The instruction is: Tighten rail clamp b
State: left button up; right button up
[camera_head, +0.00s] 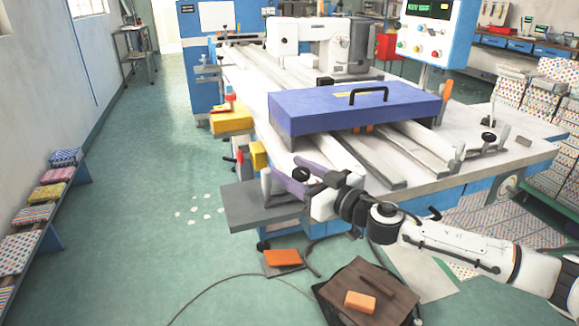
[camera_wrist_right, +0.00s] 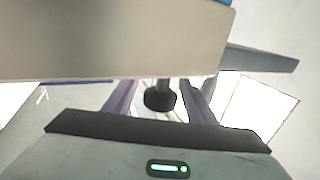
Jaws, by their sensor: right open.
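A rail clamp with a black knob (camera_head: 302,174) sits at the near left corner of the machine table. My right gripper (camera_head: 292,177) reaches it from the right, with its purple fingers around the knob area. In the right wrist view the black knob (camera_wrist_right: 160,99) hangs between the two open, spread purple fingers (camera_wrist_right: 158,103), with a gap visible on each side. Another clamp with a black knob (camera_head: 488,137) stands at the table's right side. No label shows which clamp is b. My left gripper is out of view.
A blue-purple cover with a black handle (camera_head: 368,92) lies over the rails just behind my gripper. A grey side shelf (camera_head: 250,208) juts out below it.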

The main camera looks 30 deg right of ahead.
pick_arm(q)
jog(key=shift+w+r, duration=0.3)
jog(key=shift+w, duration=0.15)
pick_arm(e)
jog(key=shift+w+a, duration=0.15)
jog(key=shift+w, duration=0.3)
jog(key=c, duration=1)
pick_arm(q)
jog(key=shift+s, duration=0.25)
pick_arm(e)
jog(key=shift+c, duration=0.2)
